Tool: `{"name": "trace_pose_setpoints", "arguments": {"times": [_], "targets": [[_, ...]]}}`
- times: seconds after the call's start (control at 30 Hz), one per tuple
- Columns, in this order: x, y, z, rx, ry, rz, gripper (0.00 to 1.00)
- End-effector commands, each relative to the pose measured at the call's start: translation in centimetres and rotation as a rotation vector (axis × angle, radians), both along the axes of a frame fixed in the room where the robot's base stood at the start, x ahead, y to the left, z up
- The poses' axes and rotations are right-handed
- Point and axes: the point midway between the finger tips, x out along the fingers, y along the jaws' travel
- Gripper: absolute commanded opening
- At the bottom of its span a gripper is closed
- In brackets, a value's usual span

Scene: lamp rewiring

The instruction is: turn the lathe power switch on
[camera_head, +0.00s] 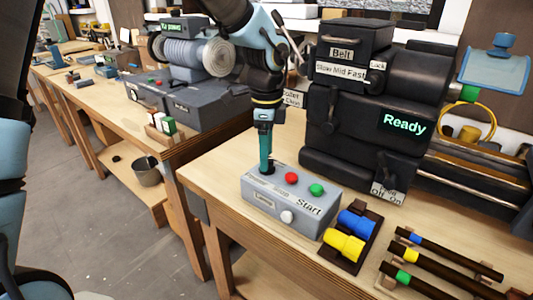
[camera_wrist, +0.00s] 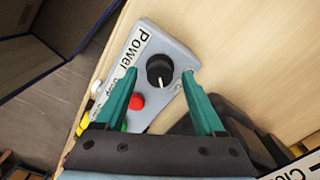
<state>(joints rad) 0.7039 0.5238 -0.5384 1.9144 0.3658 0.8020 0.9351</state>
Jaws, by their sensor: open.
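The power switch is a black round knob (camera_wrist: 159,70) with a pale pointer mark, on the grey control box (camera_head: 262,192). The word "Power" is printed beside it in the wrist view. My gripper (camera_head: 267,165) points down over the box's far left corner. In the wrist view my gripper (camera_wrist: 160,74) is open, with one teal finger on each side of the knob. Gaps show between the fingers and the knob. In the head view the fingers mostly hide the knob. The box also carries a red button (camera_head: 291,177), a green button (camera_head: 316,189) and a white knob (camera_head: 287,216).
The dark lathe (camera_head: 360,130) stands behind the box, its display reading "Ready". A holder with a blue part (camera_head: 356,224) and a yellow part (camera_head: 344,246) lies right of the box. Dark rods (camera_head: 450,270) lie farther right. Bare bench (camera_head: 215,165) lies left of the box.

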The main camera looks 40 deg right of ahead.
Motion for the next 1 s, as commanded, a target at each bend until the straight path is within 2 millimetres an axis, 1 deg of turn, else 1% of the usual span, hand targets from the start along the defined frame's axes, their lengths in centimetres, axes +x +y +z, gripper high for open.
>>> {"name": "trace_pose_setpoints", "arguments": {"times": [0.17,0.4,0.5,0.6,0.7,1.0], "targets": [[0.1,-0.1,2.8,-0.006,-0.004,0.002,0.71],[0.1,-0.1,7.5,-0.004,-0.003,0.001,0.71],[0.1,-0.1,8.9,-0.004,-0.001,0.002,0.71],[0.1,0.0,9.8,-0.003,-0.001,0.000,0.71],[0.0,0.0,10.2,-0.002,-0.001,0.000,0.71],[0.0,0.0,10.3,-0.001,0.000,0.000,0.71]]}}
